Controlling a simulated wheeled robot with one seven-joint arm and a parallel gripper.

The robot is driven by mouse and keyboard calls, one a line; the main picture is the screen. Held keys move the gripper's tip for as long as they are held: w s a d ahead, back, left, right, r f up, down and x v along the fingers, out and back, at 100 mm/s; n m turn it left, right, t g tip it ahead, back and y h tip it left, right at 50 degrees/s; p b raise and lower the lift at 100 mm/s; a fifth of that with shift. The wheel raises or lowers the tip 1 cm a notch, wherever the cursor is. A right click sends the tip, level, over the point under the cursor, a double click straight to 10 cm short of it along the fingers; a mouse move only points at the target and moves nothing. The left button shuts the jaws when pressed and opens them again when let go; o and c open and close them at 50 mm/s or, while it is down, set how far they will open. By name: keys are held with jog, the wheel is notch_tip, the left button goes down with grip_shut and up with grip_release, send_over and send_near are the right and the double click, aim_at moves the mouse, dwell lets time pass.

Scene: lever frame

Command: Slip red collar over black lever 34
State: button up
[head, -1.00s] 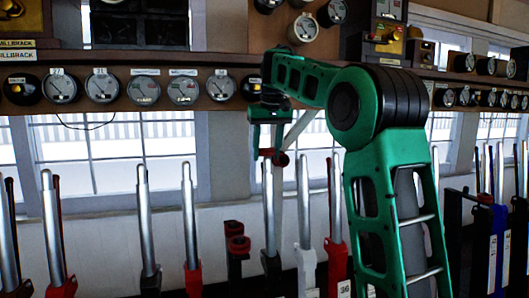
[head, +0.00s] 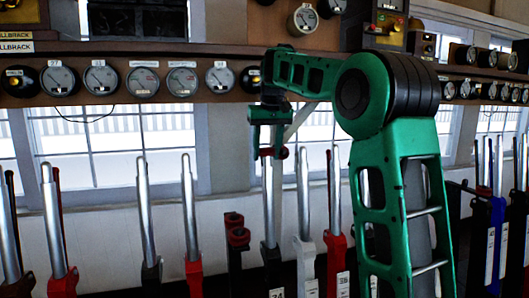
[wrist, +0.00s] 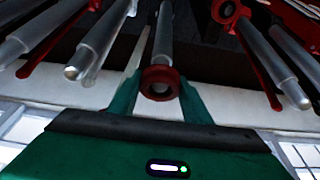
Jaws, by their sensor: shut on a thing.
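The red collar (head: 283,153) is held in my gripper (head: 268,150) at the top of lever 34 (head: 271,205), a silver rod with a black base and a "34" plate. In the wrist view the collar (wrist: 160,83) is a ring between my green fingers (wrist: 158,95), which are shut on it. The lever's shaft (wrist: 164,35) lines up with the ring, and a grey round end shows in its opening. I cannot tell how far the ring is down over the tip.
Silver levers with red, white or black bases stand close on both sides, such as the white-based one (head: 304,200) just right. A dark post with red pieces (head: 237,235) stands left. A shelf of gauges (head: 140,82) runs behind.

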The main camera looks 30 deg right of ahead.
jog(key=shift+s+f, duration=0.15)
jog(key=shift+f, duration=0.75)
jog(key=o, duration=1.1)
jog(key=shift+o, duration=0.6)
jog(key=shift+r, duration=0.1)
jog(key=shift+v, duration=4.4)
jog(key=shift+r, duration=0.15)
